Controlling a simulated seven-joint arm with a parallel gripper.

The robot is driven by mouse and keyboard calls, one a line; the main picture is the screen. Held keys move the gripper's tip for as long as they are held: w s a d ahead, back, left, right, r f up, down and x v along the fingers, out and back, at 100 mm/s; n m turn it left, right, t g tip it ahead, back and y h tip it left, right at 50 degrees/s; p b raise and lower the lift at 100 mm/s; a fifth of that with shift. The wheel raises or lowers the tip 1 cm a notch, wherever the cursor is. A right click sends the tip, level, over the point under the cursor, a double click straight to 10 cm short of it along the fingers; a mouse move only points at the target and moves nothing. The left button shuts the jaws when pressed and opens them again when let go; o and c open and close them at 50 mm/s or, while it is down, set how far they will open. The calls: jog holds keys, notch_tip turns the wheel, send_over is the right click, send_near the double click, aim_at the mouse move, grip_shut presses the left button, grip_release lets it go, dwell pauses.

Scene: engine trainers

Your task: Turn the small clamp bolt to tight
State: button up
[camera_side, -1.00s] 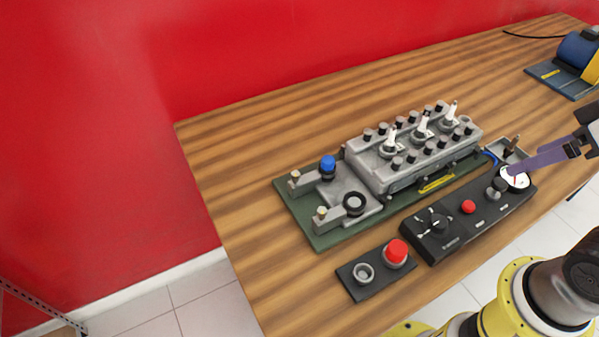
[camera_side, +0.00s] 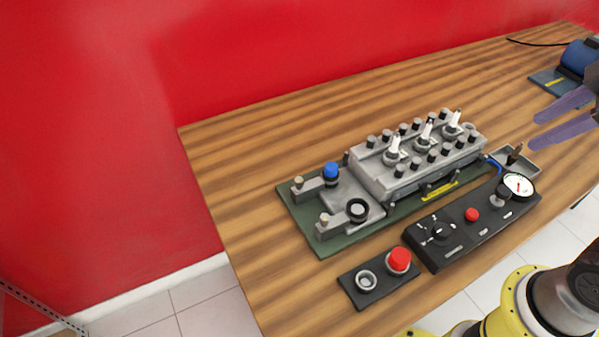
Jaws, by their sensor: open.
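A green base plate (camera_side: 312,238) carries the grey engine block (camera_side: 378,178) and two grey clamp arms at its left end. The rear clamp arm (camera_side: 312,184) has a small pale bolt (camera_side: 298,182) at its outer end and a blue knob (camera_side: 331,170) at its inner end. The front clamp arm (camera_side: 338,219) has a similar small bolt (camera_side: 324,218) and a black ringed knob (camera_side: 357,209). I cannot tell which bolt is the small clamp bolt, or how tight either is. My gripper (camera_side: 535,131) is open and empty at the right, its purple fingers apart, away from the clamps.
A black control panel (camera_side: 455,246) with a dial gauge (camera_side: 519,185) and red button (camera_side: 471,215) lies in front. A smaller panel (camera_side: 378,286) has a red mushroom button (camera_side: 399,260). A grey tray (camera_side: 527,164) sits below my gripper. The table's left side is clear.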

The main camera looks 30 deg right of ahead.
jog(key=w+a+r+n+g, duration=0.1)
jog(key=w+a+r+n, duration=0.2)
jog(key=w+r+n, duration=0.4)
jog(key=n+g, duration=0.4)
jog(key=n, duration=0.6)
send_over(299, 179)
notch_tip(299, 179, down, 14)
notch_tip(299, 179, down, 14)
jog(key=shift+r, duration=0.15)
grip_shut()
